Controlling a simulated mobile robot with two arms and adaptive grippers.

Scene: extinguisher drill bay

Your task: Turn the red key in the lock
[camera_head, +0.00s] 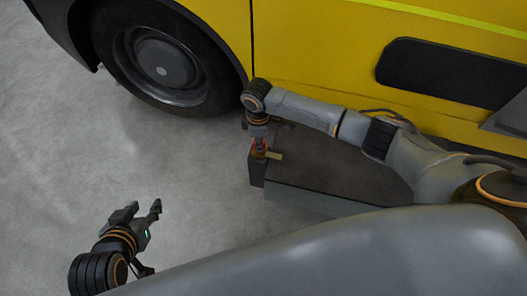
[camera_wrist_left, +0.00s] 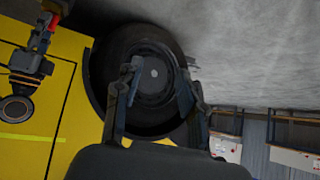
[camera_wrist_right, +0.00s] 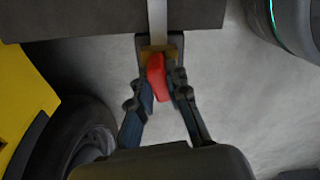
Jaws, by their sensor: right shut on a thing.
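The red key (camera_wrist_right: 157,78) sits between the fingertips of my right gripper (camera_head: 259,144), which is shut on it. The key meets a brass-coloured lock part (camera_wrist_right: 148,52) on a dark block (camera_wrist_right: 176,43). In the head view the right gripper points down at this dark block (camera_head: 257,171), at the near left corner of a low dark-topped bench. The fingers hide much of the key there, and its exact turn cannot be told. My left gripper (camera_head: 144,212) is open and empty above the floor at lower left; its spread fingers also show in the left wrist view (camera_wrist_left: 160,85).
A yellow vehicle (camera_head: 310,60) with a large black wheel (camera_head: 160,65) stands behind the bench (camera_head: 335,165). My right arm reaches over the bench. The grey floor (camera_head: 60,150) at left is clear. Shelving (camera_wrist_left: 270,120) shows in the left wrist view.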

